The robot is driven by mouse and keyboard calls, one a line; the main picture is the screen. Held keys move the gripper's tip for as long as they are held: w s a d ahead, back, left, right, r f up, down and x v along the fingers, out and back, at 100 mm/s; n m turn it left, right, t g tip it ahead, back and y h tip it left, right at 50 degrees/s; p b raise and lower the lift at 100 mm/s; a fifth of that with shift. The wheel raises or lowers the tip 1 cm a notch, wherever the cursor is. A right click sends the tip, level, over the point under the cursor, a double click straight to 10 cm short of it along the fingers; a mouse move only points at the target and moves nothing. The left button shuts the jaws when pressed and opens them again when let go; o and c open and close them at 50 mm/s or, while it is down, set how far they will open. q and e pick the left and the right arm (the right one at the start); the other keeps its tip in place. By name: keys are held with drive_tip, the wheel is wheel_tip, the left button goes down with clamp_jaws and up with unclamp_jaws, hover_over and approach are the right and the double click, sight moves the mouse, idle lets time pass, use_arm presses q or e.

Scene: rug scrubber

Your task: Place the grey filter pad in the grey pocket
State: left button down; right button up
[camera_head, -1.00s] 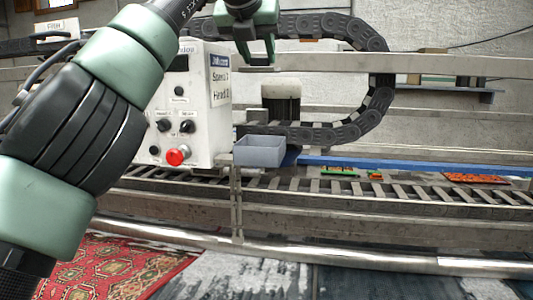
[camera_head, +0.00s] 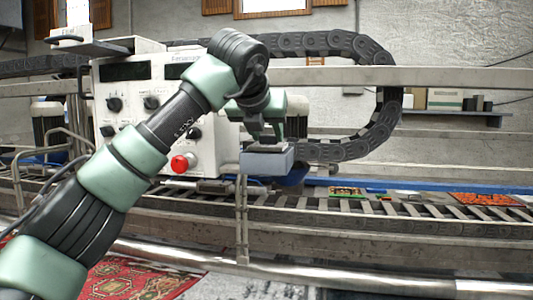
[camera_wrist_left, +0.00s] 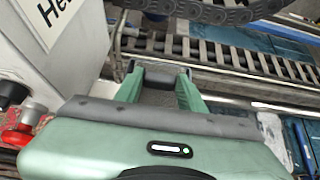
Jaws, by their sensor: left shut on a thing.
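My left gripper (camera_head: 266,138) points down over the grey pocket (camera_head: 266,163), a small open-topped box fixed beside the rail. The gripper is shut on the grey filter pad (camera_head: 267,149), a dark flat piece that shows at the pocket's open top. I cannot tell how deep the pad sits or whether it touches the pocket's walls. In the left wrist view the gripper (camera_wrist_left: 160,88) has its two green fingers on either side of a dark grey surface, the pad. My right gripper is not in view.
A white control box (camera_head: 150,110) with a red knob (camera_head: 180,164) stands just left of the pocket. A black cable chain (camera_head: 370,130) curves behind it. A slatted conveyor (camera_head: 400,208) runs below. Green and orange pieces (camera_head: 485,199) lie to the right.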

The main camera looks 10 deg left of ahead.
sight(265, 146)
use_arm(q)
drive_tip(key=shift+w+f, duration=0.1)
drive_tip(key=shift+f, duration=1.9)
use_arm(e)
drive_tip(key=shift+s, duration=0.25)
use_arm(q)
drive_tip(key=shift+f, duration=0.1)
drive_tip(key=c, duration=1.1)
unclamp_jaws()
drive_tip(key=shift+c, duration=0.2)
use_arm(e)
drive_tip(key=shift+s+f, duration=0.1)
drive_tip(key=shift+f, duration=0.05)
